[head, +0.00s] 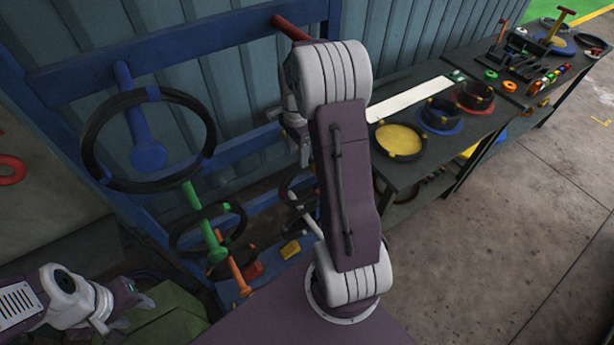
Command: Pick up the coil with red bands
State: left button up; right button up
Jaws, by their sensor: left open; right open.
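I cannot make out a coil with clearly red bands. A dark coil (474,96) sits at a red disc on the dark table, and its band colour is too small to tell. A red peg (291,28) sticks out at the top of the blue rack, with no coil visible on it. Another dark coil (299,184) is partly hidden behind my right arm. My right gripper (303,150) is in front of the rack, partly hidden by its arm, open and apart from the coils. My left gripper (138,303) is open and empty at the lower left.
The blue rack (180,42) holds a large blue-banded coil (87,150) and a smaller coil at a green peg (209,238). An orange peg (238,277) is below. The table (408,171) carries yellow and blue discs and small parts. Floor at right is clear.

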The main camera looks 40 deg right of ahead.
jog(key=f, duration=0.2)
jog(key=d+f+p, duration=0.1)
jog(key=f, duration=0.1)
jog(key=shift+d+f, duration=0.15)
jog(key=shift+f, duration=0.15)
jog(key=f, duration=0.1)
jog(key=f+p, duration=0.1)
jog(key=f, duration=0.3)
jog(key=shift+a, duration=0.3)
jog(key=shift+s+a+r, duration=0.1)
jog(key=shift+a+r, duration=0.05)
grip_shut()
pick_arm(q)
jog(key=r, duration=0.2)
jog(key=shift+d+r, duration=0.35)
jog(key=shift+d, duration=0.05)
jog(key=shift+p, duration=0.3)
